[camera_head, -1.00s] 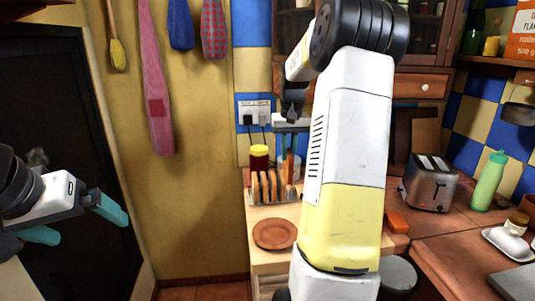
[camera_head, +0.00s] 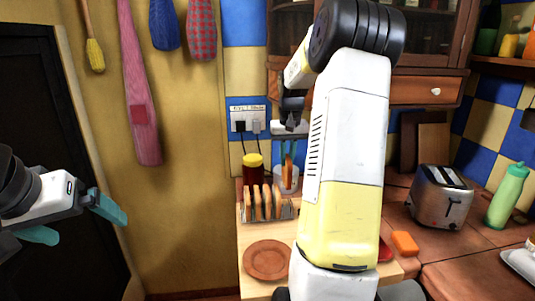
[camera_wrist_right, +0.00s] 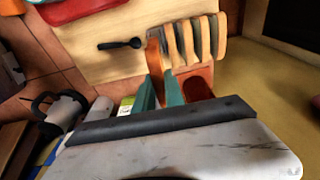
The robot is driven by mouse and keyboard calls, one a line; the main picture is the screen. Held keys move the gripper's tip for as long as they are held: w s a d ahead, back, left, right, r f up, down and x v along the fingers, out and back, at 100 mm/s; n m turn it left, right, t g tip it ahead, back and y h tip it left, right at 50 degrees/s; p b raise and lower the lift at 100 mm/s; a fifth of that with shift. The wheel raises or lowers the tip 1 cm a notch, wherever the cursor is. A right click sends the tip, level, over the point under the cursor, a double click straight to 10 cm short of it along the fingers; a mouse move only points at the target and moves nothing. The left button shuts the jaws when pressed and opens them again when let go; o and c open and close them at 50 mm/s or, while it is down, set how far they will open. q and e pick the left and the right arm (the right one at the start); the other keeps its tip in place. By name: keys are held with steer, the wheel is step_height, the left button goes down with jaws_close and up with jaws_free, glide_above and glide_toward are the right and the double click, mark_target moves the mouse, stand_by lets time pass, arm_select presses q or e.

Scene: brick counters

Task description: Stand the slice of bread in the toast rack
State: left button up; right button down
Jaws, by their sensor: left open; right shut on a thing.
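The toast rack (camera_head: 285,213) stands on the wooden counter left of my right arm, with several bread slices (camera_head: 267,203) upright in it. In the right wrist view these slices (camera_wrist_right: 206,38) show at the upper right. My right gripper (camera_head: 289,158) is above and behind the rack, pointing down, partly hidden by my arm. It is shut on an orange-brown slice of bread (camera_wrist_right: 155,58), which shows edge-on between the teal fingertips (camera_wrist_right: 159,90). In the wrist view this slice appears beside the rack's end; I cannot tell whether it touches. My left gripper (camera_head: 74,222) is open and empty at the far left.
A brown plate (camera_head: 267,260) lies in front of the rack. A yellow-lidded jar (camera_head: 253,172) and a pale container (camera_head: 285,182) stand behind it. To the right are an orange block (camera_head: 405,243), a toaster (camera_head: 440,197) and a green bottle (camera_head: 507,195).

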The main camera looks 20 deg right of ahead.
mark_target(288, 167)
steer(key=shift+f, duration=5.25)
steer(key=c, duration=1.3)
jaws_free()
steer(key=shift+c, duration=0.2)
steer(key=shift+s+a+r, duration=0.1)
steer(key=shift+s+r, duration=0.1)
steer(key=shift+r, duration=1.1)
steer(key=shift+s+r, duration=0.2)
steer(key=shift+r, duration=1.05)
steer(key=shift+s+a+r, duration=0.1)
steer(key=shift+s+r, duration=0.1)
steer(key=shift+r, duration=1.1)
